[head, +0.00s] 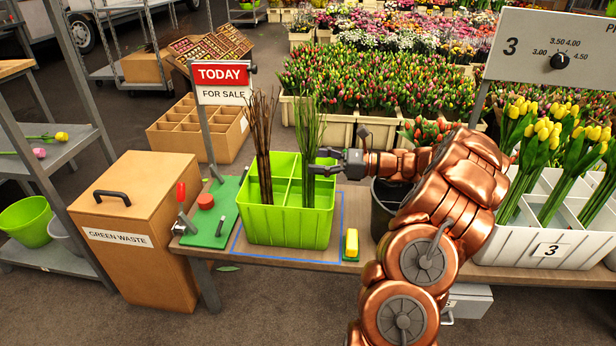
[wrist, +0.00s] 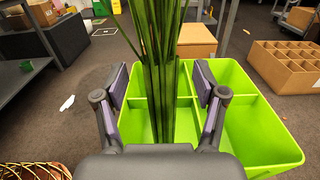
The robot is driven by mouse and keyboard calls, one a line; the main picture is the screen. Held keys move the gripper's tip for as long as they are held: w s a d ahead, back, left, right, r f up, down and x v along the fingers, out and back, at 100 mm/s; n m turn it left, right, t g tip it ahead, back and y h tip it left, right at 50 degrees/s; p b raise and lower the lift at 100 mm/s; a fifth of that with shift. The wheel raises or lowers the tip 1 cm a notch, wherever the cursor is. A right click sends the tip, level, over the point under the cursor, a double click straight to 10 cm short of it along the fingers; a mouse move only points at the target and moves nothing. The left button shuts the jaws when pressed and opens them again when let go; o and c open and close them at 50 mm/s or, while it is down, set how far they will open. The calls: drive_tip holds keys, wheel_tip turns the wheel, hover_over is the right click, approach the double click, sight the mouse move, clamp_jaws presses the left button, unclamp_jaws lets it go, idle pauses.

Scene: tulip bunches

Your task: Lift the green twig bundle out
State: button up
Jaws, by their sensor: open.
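The green twig bundle (head: 309,150) stands upright in a right-hand compartment of the lime green divided crate (head: 290,226). My gripper (head: 318,162) is at the bundle, above the crate's rim, reaching in from the right. In the wrist view the green twigs (wrist: 160,95) rise between the two open fingers (wrist: 163,88), with a gap visible on both sides. The crate (wrist: 262,125) lies behind and below the fingers in that view. The foot of the bundle is hidden by the crate wall in the head view.
A brown twig bundle (head: 264,150) stands in a left compartment of the crate. A TODAY sign (head: 222,75) and a green lever board (head: 212,215) are to the left. A yellow-and-green sponge (head: 351,243) and a dark bucket (head: 384,210) are to the right.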

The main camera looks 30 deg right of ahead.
drive_tip(key=shift+x, duration=1.2)
drive_tip(key=shift+c, duration=0.3)
clamp_jaws()
